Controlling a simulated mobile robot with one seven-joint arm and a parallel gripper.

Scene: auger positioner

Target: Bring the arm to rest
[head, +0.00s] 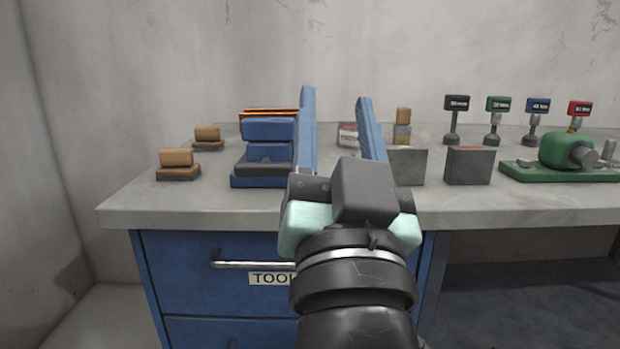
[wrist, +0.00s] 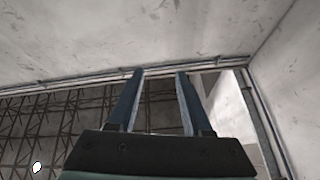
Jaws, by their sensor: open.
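My gripper (head: 335,94) is raised in front of the workbench in the head view. Its two long blue fingers are spread apart and point up, with nothing between them. In the wrist view the open fingers (wrist: 159,72) also show with an empty gap, against bare wall and an overhead lattice. My dark wrist and fingers hide part of the bench's front edge and some of the things behind them.
The grey bench top (head: 240,206) stands over blue drawers (head: 200,262). A blue fixture (head: 263,165) is just left of my fingers. Wooden-topped blocks (head: 177,160), grey blocks (head: 470,165), labelled stands (head: 453,118) and a green machine (head: 562,155) stand on the bench.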

